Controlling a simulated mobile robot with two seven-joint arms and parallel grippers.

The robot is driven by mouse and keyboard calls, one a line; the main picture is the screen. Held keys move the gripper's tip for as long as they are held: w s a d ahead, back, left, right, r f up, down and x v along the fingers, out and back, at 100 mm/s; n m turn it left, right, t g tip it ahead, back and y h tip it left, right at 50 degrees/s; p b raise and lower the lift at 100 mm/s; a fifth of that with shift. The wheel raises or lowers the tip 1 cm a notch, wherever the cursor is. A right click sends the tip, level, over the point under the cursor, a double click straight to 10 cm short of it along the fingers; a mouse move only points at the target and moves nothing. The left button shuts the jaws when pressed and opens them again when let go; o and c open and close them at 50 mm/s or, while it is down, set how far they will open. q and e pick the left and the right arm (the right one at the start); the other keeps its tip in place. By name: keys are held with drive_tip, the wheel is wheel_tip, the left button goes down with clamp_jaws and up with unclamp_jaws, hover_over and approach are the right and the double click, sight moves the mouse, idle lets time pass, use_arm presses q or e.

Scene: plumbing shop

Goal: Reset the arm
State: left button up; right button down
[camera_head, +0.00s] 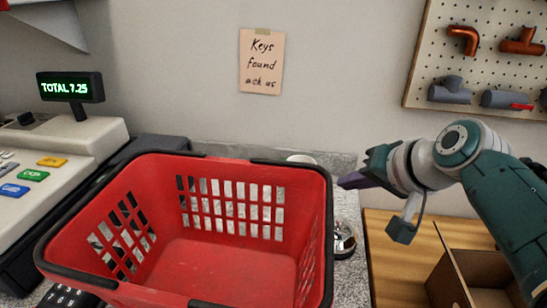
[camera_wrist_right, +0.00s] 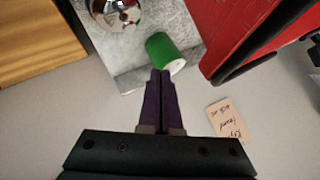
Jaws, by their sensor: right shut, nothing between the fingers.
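My right arm comes in from the right in the head view, and its gripper (camera_head: 352,181) is beside the red basket's right rim, above the counter's edge. In the right wrist view the purple fingers of that gripper (camera_wrist_right: 161,74) are together with nothing between them. A green roll with a white end (camera_wrist_right: 165,52) is just beyond the fingertips in that view; I cannot tell the exact gap. My left gripper shows in neither view.
An empty red basket (camera_head: 220,245) stands on the grey stone counter (camera_head: 349,281). A cash register (camera_head: 75,150) is at left. A shiny round metal object (camera_head: 344,240) is right of the basket. An open box (camera_head: 470,265) stands on the wooden surface (camera_head: 395,270); a pegboard (camera_head: 480,60) holds pipe fittings.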

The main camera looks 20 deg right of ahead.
drive_tip(key=shift+f, duration=0.1)
idle(0.6)
drive_tip(key=s+a+r+n+g, duration=0.1)
drive_tip(key=s+a+n+g, duration=0.3)
drive_tip(key=s, duration=0.9)
drive_tip(key=s+a+r+n+g, duration=0.2)
drive_tip(key=s+a+n, duration=0.4)
drive_tip(key=s, duration=0.7)
wheel_tip(320, 180, up, 30)
drive_tip(key=p, duration=3)
drive_tip(key=shift+d, duration=0.15)
drive_tip(key=shift+w, duration=0.1)
